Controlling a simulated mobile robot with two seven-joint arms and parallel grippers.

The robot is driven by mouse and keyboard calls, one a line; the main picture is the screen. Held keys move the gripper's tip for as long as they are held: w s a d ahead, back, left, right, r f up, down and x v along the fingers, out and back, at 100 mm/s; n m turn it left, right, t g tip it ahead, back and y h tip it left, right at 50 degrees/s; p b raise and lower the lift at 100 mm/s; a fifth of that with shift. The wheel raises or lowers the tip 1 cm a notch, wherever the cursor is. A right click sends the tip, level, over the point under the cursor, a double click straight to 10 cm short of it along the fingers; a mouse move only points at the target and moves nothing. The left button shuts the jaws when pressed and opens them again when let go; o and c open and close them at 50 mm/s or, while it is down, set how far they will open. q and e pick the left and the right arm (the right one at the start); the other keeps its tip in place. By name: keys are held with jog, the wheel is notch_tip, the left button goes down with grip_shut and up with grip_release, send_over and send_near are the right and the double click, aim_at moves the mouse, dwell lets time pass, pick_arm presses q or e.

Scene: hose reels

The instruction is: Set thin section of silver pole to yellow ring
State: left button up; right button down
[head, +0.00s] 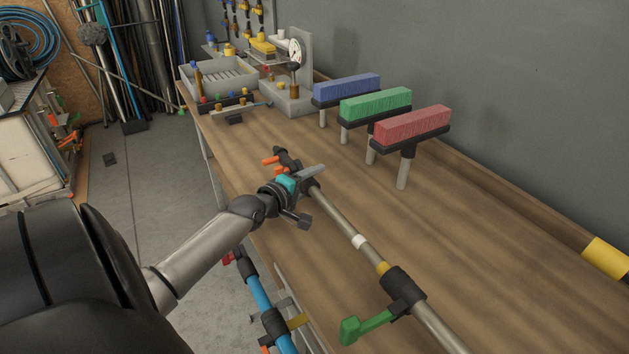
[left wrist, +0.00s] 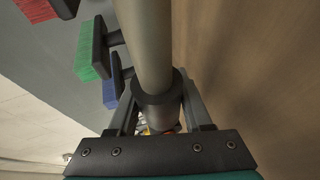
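The silver pole (head: 335,215) runs diagonally above the workbench, from the gripper down to the lower right. A white ring (head: 358,242) is on its thinner upper part. The yellow ring (head: 383,268) is just before a black clamp with a green lever (head: 366,328). My left gripper (head: 307,189) is at the pole's upper end, with fingers on both sides. In the left wrist view the pole (left wrist: 150,45) passes between the fingers, and they meet the sides of its black collar (left wrist: 157,88). Their exact contact is partly hidden. My right gripper is not in view.
Blue (head: 346,88), green (head: 375,104) and red (head: 412,123) brushes stand at the back of the workbench (head: 480,230). A grey tray (head: 218,78) and a gauge stand (head: 300,75) are at the far end. A blue pole (head: 262,298) with clamps is beside the bench's front edge.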

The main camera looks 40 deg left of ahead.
pick_arm(q)
jog(key=o, duration=0.3)
jog(key=shift+o, duration=0.5)
jog(key=p+v, duration=0.3)
jog(key=v, duration=1)
jog(key=shift+s, duration=0.2)
jog(key=shift+v, duration=0.95)
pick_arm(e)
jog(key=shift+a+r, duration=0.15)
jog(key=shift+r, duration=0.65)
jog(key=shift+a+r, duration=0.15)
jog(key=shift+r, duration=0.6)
